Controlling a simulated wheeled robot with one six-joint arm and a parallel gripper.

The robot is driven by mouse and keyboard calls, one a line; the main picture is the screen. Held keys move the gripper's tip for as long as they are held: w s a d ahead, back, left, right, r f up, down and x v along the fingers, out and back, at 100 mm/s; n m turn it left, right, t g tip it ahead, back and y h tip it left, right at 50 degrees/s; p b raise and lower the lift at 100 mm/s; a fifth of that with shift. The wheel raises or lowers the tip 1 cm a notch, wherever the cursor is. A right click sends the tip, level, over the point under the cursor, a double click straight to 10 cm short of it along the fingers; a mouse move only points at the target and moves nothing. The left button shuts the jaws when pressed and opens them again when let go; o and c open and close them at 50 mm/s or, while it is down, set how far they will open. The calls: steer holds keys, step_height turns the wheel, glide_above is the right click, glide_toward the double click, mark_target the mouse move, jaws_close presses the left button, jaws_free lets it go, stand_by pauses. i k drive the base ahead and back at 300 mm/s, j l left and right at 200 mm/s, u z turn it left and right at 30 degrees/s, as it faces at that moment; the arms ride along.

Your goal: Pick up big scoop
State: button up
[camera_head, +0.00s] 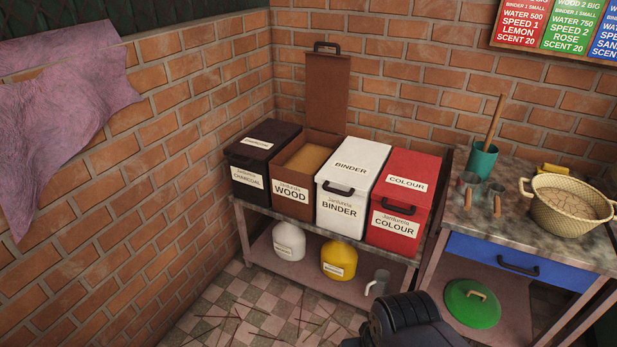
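Two metal scoops with wooden handles stand side by side on the right-hand table, one at the left (467,184) and one just right of it (494,198). They look close in size, and I cannot tell surely which is the big scoop. Both are near the table's left end, in front of a teal cup (482,161) holding a wooden stick. A black part of my arm shows at the bottom centre, below and left of the scoops and well apart from them. My gripper's fingers are not in view.
A woven basket (568,219) stands right of the scoops. On the left bench are the charcoal box (258,155), the open wood box (292,188), the binder box (346,209) and the colour box (398,229). Jugs sit on its lower shelf; a green lid (470,308) lies under the table.

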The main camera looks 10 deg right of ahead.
mark_target(467, 195)
steer(key=i+l+z, duration=0.2)
steer(key=i+l, duration=0.2)
steer(key=i+l+z, duration=0.2)
steer(key=i, duration=0.35)
steer(key=i+l+z, duration=0.2)
steer(key=i+l, duration=0.15)
steer(key=i, duration=0.15)
